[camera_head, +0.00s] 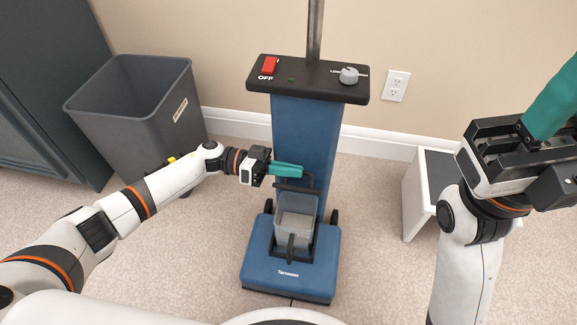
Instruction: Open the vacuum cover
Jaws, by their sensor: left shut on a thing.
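The blue upright vacuum (301,135) stands on the floor in front of me, with a black control panel on top and a wide blue base. Its cover (292,180), a dark framed part above the clear bin (296,222), is at the front of the body. My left gripper (300,171) reaches in from the left, its green fingers shut at the cover's upper edge; the exact contact is small and partly hidden by the fingers. My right gripper (556,100) is raised at the right edge, away from the vacuum; its fingertips are partly cut off.
A grey bin (135,115) stands behind my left arm, beside a dark cabinet (45,80). A white and dark step-like object (415,195) stands at the right. A wall outlet (395,86) is behind. Carpet is clear around the vacuum's base.

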